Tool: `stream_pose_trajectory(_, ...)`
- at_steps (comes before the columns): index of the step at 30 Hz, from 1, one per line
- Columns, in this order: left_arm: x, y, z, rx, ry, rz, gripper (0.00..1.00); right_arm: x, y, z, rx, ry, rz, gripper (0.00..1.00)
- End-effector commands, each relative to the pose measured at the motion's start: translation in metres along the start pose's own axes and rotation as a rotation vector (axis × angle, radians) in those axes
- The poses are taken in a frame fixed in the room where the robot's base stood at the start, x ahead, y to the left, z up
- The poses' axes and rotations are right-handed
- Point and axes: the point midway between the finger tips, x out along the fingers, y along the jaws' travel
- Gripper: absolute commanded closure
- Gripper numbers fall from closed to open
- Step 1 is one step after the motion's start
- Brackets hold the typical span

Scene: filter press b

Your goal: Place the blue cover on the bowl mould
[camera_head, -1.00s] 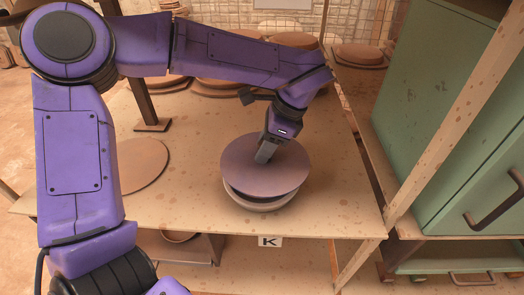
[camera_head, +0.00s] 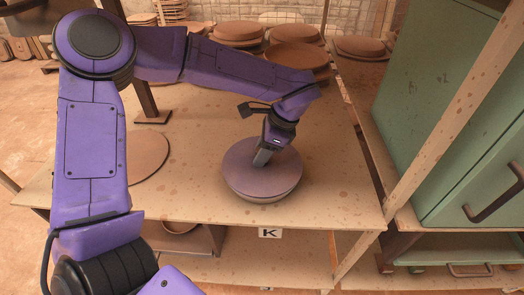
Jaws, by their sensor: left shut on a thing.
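The cover (camera_head: 275,176), a round disc that looks dull purple-blue, lies over the round bowl mould (camera_head: 262,198) on the table near its front edge. Only the lower rim of the mould shows beneath the cover. The cover looks roughly level, with little or no gap visible between the two. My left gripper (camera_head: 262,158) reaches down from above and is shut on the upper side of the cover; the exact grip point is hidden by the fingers. My right gripper is not in view.
The wooden table (camera_head: 200,195) has free room around the mould. A flat round board (camera_head: 148,158) lies at the left, partly behind my arm. Several stacked discs (camera_head: 298,57) stand at the back. A green cabinet (camera_head: 440,120) and a wooden post (camera_head: 425,150) stand at the right.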

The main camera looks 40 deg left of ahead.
Motion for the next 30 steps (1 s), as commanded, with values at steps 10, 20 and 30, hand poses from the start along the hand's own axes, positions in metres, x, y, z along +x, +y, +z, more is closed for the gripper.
stream_pose_trajectory(10, 0.003, 0.0, -0.002, 0.0, 0.001, 0.0, 0.37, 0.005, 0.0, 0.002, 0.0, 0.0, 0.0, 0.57)
stream_pose_trajectory(20, -0.001, 0.0, 0.0, 0.0, 0.0, 0.0, 0.37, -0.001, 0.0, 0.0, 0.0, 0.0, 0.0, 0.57)
stream_pose_trajectory(30, -0.072, 0.0, 0.002, -0.002, 0.002, -0.005, 0.37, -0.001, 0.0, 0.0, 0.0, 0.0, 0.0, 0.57)
